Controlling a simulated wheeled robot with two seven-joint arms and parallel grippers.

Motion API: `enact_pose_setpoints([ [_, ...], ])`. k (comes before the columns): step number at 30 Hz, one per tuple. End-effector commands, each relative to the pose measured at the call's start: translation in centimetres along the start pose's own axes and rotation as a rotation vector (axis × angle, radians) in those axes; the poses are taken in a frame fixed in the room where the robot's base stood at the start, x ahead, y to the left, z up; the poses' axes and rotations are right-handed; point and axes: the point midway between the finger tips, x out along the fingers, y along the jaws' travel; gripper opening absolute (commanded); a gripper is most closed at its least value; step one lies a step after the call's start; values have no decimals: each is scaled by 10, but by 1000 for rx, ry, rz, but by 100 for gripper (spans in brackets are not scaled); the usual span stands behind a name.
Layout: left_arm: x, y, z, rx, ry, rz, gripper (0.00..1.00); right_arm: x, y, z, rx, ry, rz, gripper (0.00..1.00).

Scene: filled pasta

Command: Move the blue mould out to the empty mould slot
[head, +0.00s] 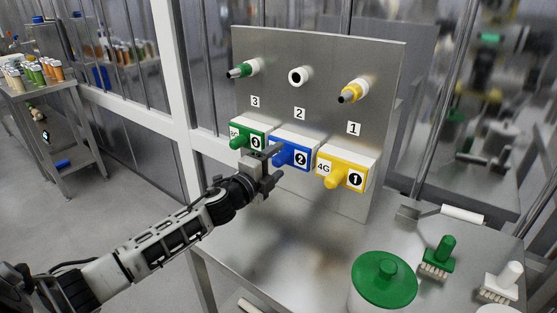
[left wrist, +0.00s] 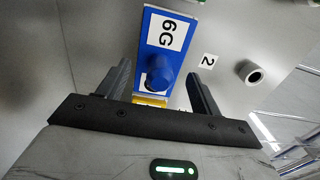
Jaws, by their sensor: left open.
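The blue mould (head: 293,152) is a block with a rounded knob and a "2" label, in the lower row of the steel panel between the green mould (head: 249,134) and the yellow mould (head: 346,167). The left wrist view shows its blue body with a "6G" label (left wrist: 168,32). My left gripper (head: 277,164) is open at the blue mould's left side. In the left wrist view its fingers stand either side of the blue knob (left wrist: 160,82); contact cannot be told. A white-ringed opening (head: 299,76) above the panel's "2" label holds nothing. My right gripper is not in view.
The panel (head: 330,50) also carries a green nozzle (head: 243,69) and a yellow nozzle (head: 356,90). On the steel table (head: 300,235) are a green-lidded container (head: 385,280), a green brush (head: 438,258) and a white brush (head: 503,282). The table's middle is clear.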

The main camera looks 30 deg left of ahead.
Motion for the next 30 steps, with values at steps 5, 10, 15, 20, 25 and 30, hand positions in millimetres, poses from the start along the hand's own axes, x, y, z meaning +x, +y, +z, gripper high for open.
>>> enact_pose_setpoints([
  [5, -15, 0, 0, 1, 0, 1, 65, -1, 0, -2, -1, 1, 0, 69],
  [10, -29, 0, 0, 2, 0, 1, 65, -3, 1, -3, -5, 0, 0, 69],
  [15, -42, 0, 0, 0, 0, 1, 65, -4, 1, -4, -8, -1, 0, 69],
  [20, -51, 0, 0, 0, 0, 0, 65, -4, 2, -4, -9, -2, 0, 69],
  [25, -52, 0, 0, 1, 0, 0, 65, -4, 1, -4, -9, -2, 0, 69],
  [30, -52, 0, 0, 0, 0, -1, 65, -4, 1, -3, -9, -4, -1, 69],
])
